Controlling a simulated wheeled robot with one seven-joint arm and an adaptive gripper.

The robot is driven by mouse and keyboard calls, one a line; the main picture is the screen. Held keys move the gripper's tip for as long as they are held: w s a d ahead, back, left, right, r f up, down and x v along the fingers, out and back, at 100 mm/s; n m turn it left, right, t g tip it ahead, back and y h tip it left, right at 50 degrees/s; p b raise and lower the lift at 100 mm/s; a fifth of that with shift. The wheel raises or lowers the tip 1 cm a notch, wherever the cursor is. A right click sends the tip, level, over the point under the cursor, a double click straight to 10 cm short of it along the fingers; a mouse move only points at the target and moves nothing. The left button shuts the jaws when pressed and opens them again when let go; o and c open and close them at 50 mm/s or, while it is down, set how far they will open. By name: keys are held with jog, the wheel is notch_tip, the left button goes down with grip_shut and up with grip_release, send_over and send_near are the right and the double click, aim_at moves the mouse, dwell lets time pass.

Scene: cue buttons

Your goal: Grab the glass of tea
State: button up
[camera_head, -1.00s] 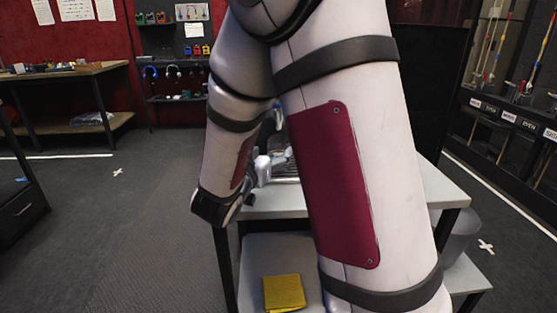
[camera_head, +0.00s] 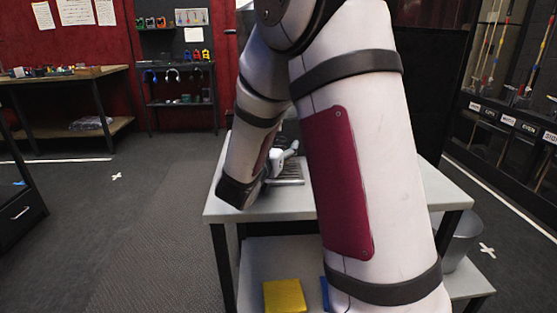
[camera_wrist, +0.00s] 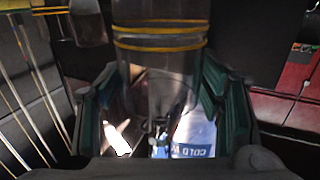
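A clear glass-like cylinder with yellow bands (camera_wrist: 160,38) stands out in the upper middle of the wrist view. I cannot tell whether tea is in it. My gripper (camera_wrist: 160,82) has its green-edged fingers on either side of this cylinder, their inner edges close to its sides. Whether they touch it or grip it is not clear. In the head view my forearm hides most of the gripper, and a pale part of it (camera_head: 283,158) shows over the table. No glass of tea can be made out in the head view.
The grey table (camera_head: 235,212) has a dark slotted tray (camera_head: 291,172) on top and a yellow block (camera_head: 284,296) on its lower shelf. A bin (camera_head: 463,243) stands at right. A blue-and-white label (camera_wrist: 195,150) shows below the cylinder.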

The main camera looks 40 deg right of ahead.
jog(key=c, duration=0.9)
jog(key=shift+c, duration=0.2)
jog(key=shift+r, duration=0.15)
jog(key=shift+r+p, duration=0.3)
jog(key=shift+r, duration=0.35)
jog(key=f+p+v, duration=0.1)
jog(key=v, duration=1.6)
jog(key=shift+s+a+p, duration=0.3)
jog(key=shift+p, duration=0.1)
